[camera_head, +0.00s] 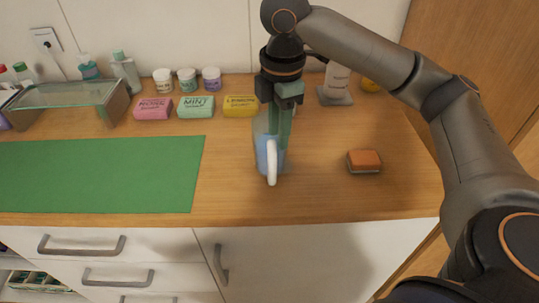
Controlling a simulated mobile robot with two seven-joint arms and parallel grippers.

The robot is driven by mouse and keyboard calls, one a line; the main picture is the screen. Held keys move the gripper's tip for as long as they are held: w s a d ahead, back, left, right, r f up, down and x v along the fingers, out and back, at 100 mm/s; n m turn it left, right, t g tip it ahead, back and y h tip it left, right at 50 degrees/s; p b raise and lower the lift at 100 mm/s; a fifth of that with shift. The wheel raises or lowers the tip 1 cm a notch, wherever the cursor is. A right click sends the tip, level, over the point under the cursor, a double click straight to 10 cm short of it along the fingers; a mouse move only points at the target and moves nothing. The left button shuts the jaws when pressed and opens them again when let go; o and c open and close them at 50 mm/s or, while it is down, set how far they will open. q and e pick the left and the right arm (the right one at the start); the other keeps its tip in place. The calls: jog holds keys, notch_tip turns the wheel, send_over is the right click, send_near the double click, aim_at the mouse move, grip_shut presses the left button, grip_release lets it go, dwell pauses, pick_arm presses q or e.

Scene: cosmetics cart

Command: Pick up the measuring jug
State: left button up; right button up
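The measuring jug (262,150) stands upright on the wooden counter in the middle of the head view. It is clear and bluish, with a white handle (271,163) facing the front edge. My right gripper (283,132) points straight down at the jug, and its fingers overlap the jug's upper part and right side. I cannot tell whether the fingers are inside, beside or touching the wall, nor how far apart they are. The gripper hides the jug's rim. My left gripper is not in view.
A green mat (100,175) lies to the left. Pink (154,108), mint (196,107) and yellow (240,106) soap boxes stand behind, near small jars (187,80). An orange sponge (364,160) lies right of the jug. A bottle (337,80) stands at the back right. The counter's front right is clear.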

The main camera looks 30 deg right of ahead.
jog(key=f+b, duration=0.1)
jog(key=f, duration=0.7)
jog(key=shift+w+f, duration=0.15)
jog(key=shift+w, duration=0.05)
grip_shut()
dwell(1.1)
